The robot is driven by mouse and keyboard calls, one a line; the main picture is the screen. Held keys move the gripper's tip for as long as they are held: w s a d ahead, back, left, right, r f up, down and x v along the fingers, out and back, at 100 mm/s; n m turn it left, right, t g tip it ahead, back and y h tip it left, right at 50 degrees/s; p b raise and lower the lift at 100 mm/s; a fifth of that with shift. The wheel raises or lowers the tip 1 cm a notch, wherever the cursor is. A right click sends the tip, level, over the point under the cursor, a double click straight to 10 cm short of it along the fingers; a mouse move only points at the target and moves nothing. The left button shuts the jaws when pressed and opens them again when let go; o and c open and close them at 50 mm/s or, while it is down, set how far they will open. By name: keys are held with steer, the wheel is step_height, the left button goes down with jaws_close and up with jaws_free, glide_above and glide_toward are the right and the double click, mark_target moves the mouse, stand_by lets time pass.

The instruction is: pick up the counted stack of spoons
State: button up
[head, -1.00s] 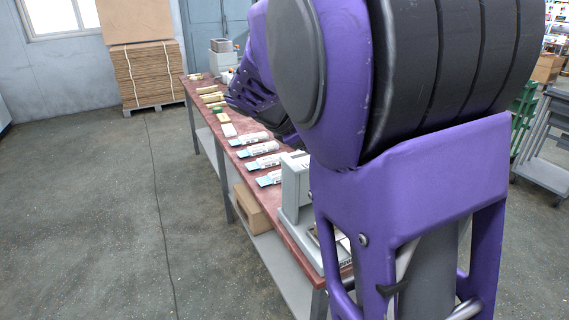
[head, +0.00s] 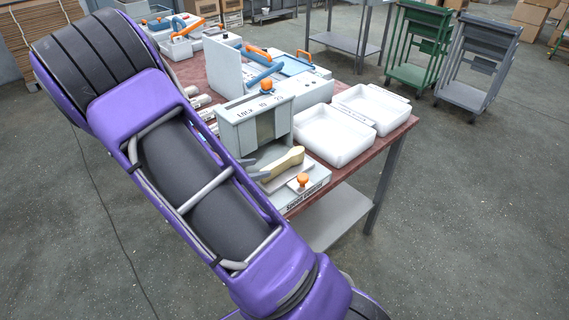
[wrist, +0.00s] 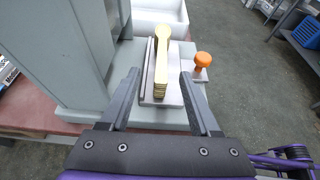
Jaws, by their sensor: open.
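The stack of wooden spoons (head: 283,164) lies on the light plate of the spoon counter (head: 310,190), beside an orange knob (head: 303,179). In the wrist view the stack (wrist: 162,62) points away from me, its thicker near end between my fingertips in the picture. My gripper (wrist: 159,76) is open, with a gap on each side of the stack. I cannot tell whether the fingertips are down at its height.
The counter's grey upright housing (head: 255,118) stands close behind the stack, and on the left in the wrist view. Two white bins (head: 335,138) stand to the right on the red bench top (head: 395,135). Machines with blue and orange handles (head: 265,72) stand farther back.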

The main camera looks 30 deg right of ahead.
mark_target(269, 166)
steer(key=x, duration=0.5)
steer(key=shift+r+x, duration=0.2)
steer(key=shift+x, duration=1.2)
steer(key=shift+r+x, duration=0.2)
steer(key=shift+x, duration=1.15)
steer(key=shift+s+d, duration=0.1)
steer(key=shift+d, duration=0.1)
steer(key=shift+c, duration=0.3)
jaws_close()
